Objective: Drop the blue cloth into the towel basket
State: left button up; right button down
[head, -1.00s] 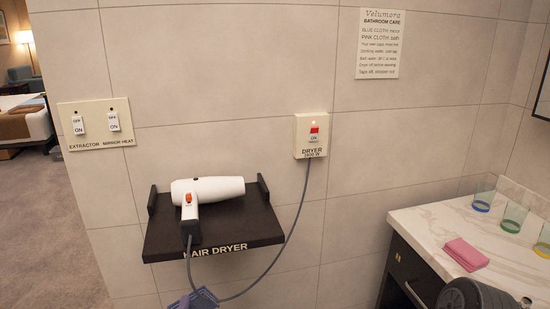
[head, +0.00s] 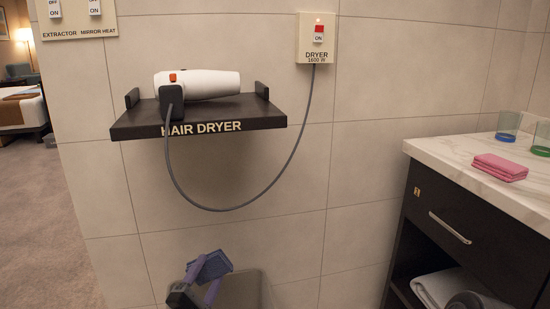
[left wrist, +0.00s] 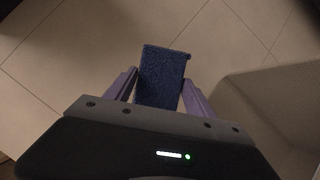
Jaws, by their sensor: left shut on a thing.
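The blue cloth (head: 211,265) is held up near the bottom of the head view, folded into a flat piece. My left gripper (head: 198,289), with purple fingers, is shut on it. In the left wrist view the cloth (left wrist: 162,72) stands out between the fingertips of the left gripper (left wrist: 158,92), above the tiled floor. A plain grey-beige bin (head: 248,291), which looks like the towel basket, stands behind and right of the gripper against the wall. Its pale side (left wrist: 275,105) shows at the right in the wrist view, with the cloth left of it.
A shelf (head: 262,118) with a white hair dryer (head: 210,84) juts from the wall above, its cord (head: 258,195) looping below. At the right is a counter (head: 440,150) with a folded pink cloth (head: 499,167), tumblers and a white towel (head: 455,287) beneath.

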dwell(0.4)
pick_arm(q)
notch_tip(320, 180, down, 6)
jog(key=b, duration=0.4)
dwell(0.3)
jog(key=o, duration=1.3)
